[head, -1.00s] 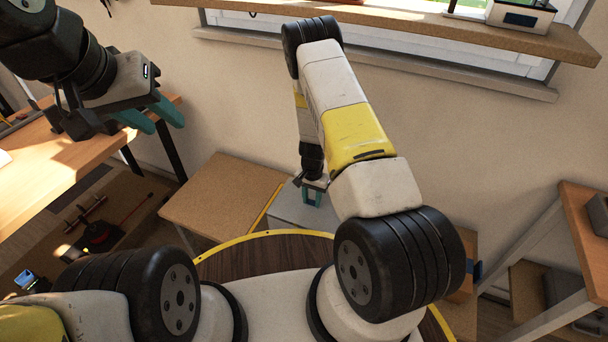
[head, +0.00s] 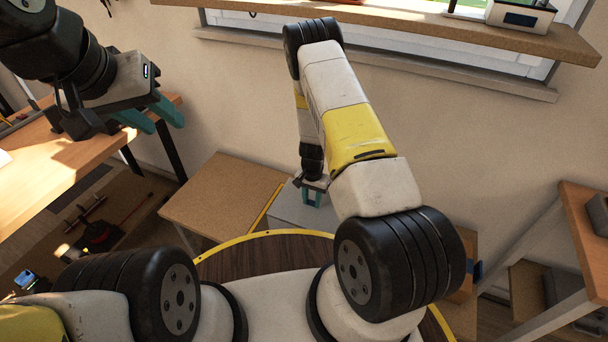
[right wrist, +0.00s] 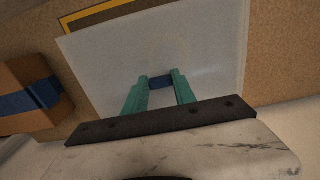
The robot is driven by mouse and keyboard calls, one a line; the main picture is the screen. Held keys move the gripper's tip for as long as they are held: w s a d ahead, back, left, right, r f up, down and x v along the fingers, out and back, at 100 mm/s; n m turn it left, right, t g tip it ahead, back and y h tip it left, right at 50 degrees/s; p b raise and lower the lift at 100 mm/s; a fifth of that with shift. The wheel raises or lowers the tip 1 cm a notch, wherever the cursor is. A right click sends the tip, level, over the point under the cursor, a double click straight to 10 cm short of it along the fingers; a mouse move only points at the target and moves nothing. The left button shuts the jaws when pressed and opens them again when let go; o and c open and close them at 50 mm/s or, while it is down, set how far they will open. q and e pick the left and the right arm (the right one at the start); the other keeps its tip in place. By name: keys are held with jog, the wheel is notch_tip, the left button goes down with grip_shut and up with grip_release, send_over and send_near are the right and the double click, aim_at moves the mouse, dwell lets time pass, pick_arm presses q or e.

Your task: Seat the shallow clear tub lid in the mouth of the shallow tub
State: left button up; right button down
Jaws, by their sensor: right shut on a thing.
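The shallow clear tub lid (right wrist: 200,60) shows as a pale, flat, translucent rectangle in the right wrist view, with a small blue grip (right wrist: 161,83) on it. In the head view a pale grey flat top (head: 288,208) shows under my right gripper, partly behind my arm. My right gripper (head: 312,197) points down there; in the right wrist view (right wrist: 160,84) its teal fingers are shut on the blue grip. I cannot tell the tub from the lid, nor whether the lid is seated. My left gripper (head: 155,116) is open and empty at the upper left, by the wooden bench.
A cork-brown low table (head: 220,195) with a yellow strip lies left of the pale top. A cardboard box with a blue band (right wrist: 30,92) stands beside it. A wooden bench (head: 60,165) is at left, a shelf unit (head: 585,240) at right, a window shelf (head: 400,30) above.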

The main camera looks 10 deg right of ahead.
aim_at(312, 202)
jog(key=shift+f, duration=0.7)
jog(key=c, duration=0.9)
grip_release()
jog(key=shift+c, duration=0.2)
jog(key=shift+r, duration=0.15)
notch_tip(312, 202, up, 8)
jog(key=shift+f, duration=0.2)
